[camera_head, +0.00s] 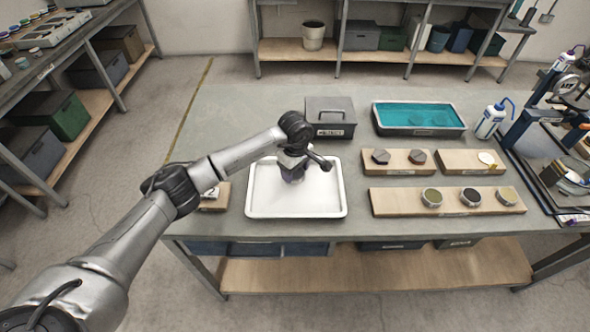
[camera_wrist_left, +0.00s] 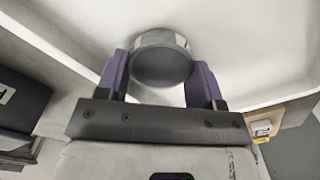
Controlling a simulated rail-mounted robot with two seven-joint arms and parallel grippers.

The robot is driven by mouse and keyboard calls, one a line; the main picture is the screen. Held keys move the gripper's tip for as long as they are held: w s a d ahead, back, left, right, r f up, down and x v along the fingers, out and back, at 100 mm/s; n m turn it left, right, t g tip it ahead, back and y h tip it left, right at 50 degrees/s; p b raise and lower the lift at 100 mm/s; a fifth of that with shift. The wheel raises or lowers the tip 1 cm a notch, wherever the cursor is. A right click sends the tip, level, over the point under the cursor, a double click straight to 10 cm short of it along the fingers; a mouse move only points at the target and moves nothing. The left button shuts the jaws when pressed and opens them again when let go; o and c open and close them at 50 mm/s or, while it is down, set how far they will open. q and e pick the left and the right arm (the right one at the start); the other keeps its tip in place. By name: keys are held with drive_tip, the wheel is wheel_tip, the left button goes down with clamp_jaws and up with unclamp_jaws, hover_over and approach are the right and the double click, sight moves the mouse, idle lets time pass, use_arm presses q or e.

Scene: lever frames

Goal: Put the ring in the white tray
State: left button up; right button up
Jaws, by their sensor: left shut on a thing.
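My left gripper (camera_head: 292,177) is over the white tray (camera_head: 322,197), towards its back left part, pointing down. In the left wrist view, its purple fingers (camera_wrist_left: 162,78) are shut on a round grey metal piece, which I take to be the ring (camera_wrist_left: 162,62). It has a shiny side and a dark grey face; no hole shows. The white tray's floor (camera_wrist_left: 215,45) lies behind it. I cannot tell whether the piece touches the floor. In the head view the gripper hides the piece. My right gripper is not in view.
A dark grey handled box (camera_head: 330,117) and a teal-filled tray (camera_head: 418,117) stand behind. Wooden boards (camera_head: 447,201) with round and hexagonal pieces lie to the right. A wash bottle (camera_head: 491,120) stands at the back right. A small numbered block (camera_head: 215,197) lies left of the tray.

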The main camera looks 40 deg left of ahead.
use_arm(q)
drive_tip(key=shift+f, duration=0.1)
drive_tip(key=o, duration=0.8)
drive_tip(key=shift+c, duration=0.2)
